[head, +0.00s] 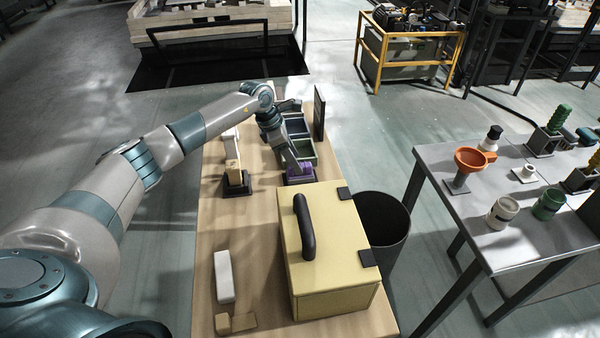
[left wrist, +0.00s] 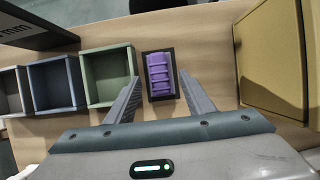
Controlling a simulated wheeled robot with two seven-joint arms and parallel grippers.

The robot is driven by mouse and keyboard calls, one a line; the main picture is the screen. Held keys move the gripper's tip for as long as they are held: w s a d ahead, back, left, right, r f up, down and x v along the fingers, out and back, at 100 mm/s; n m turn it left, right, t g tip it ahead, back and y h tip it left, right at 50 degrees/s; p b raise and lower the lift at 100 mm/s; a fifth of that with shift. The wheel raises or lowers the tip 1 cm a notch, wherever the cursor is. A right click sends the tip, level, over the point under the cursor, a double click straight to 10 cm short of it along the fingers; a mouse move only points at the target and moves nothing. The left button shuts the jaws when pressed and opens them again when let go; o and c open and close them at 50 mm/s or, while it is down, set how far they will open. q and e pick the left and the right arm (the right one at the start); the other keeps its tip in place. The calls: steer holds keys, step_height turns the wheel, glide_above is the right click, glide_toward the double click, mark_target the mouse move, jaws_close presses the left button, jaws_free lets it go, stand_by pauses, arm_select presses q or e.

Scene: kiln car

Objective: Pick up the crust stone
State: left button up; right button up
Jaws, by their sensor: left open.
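A purple ribbed block (left wrist: 160,75) sits in a dark holder (left wrist: 149,95) on the wooden bench; it also shows in the head view (head: 299,174), partly behind my gripper. No label marks it, so I cannot tell whether it is the crust stone. My left gripper (head: 292,168) is open just above it. In the left wrist view the fingertips (left wrist: 159,82) are on either side of the block, with nothing held. A tan block (head: 233,172) stands in another dark holder to the left. My right gripper is not in view.
Open bins, one green (left wrist: 107,77) and one blue (left wrist: 55,84), stand beside the holder. A dark upright panel (head: 319,112) is behind them. A yellow box (head: 331,240) with a black handle, a pale block (head: 223,276) and a tan piece (head: 236,323) are nearer.

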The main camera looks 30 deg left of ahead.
arm_select(q)
steer(key=shift+d+f, duration=0.1)
steer(key=shift+f, duration=0.05)
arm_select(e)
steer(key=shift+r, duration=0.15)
arm_select(q)
steer(key=shift+p+x, duration=0.85)
steer(key=shift+p, duration=0.1)
steer(key=shift+p+x, duration=0.3)
steer(key=shift+x, duration=0.8)
steer(key=shift+w+d+f, duration=0.1)
steer(key=shift+w+f, duration=0.05)
steer(key=shift+f, duration=0.3)
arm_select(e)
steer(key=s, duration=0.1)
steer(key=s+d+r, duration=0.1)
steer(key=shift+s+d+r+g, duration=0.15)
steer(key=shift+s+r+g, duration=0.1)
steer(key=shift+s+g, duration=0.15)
arm_select(q)
steer(key=c, duration=1)
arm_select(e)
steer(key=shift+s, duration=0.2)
arm_select(q)
steer(key=shift+o, duration=0.2)
steer(key=shift+w, duration=0.1)
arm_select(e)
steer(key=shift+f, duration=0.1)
